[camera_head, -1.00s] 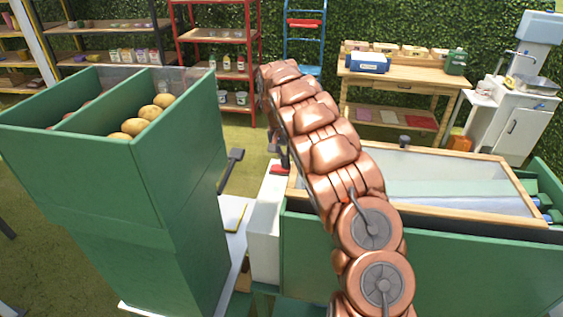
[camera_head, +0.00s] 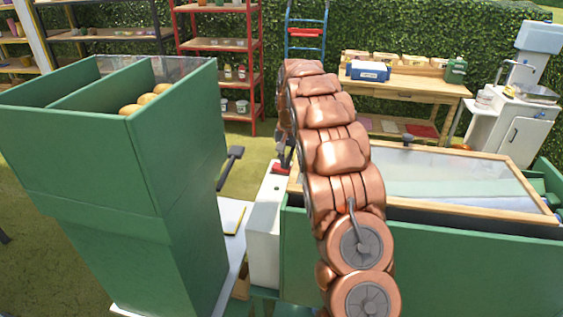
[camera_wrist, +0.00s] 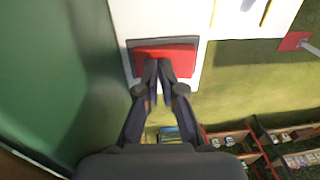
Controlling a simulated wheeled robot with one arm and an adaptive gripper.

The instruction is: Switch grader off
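The grader is a green machine with a tall hopper (camera_head: 130,150) at left in the head view. A white box (camera_head: 265,235) stands between the hopper and a green bed with a wood-framed clear top. In the wrist view a red rocker switch (camera_wrist: 178,55) in a dark frame sits on a white panel (camera_wrist: 165,18). My gripper (camera_wrist: 157,68) is shut and empty, its fingertips over the lower left part of the switch. I cannot tell whether they touch it or which way it is set. In the head view my arm hides most of the gripper.
Yellow potatoes (camera_head: 145,99) lie in the hopper. A dark handle (camera_head: 232,160) stands out beside it, left of the white box. The wood-framed top (camera_head: 465,205) is right of my arm. Shelves (camera_head: 215,80) and a wooden table (camera_head: 405,88) stand farther back.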

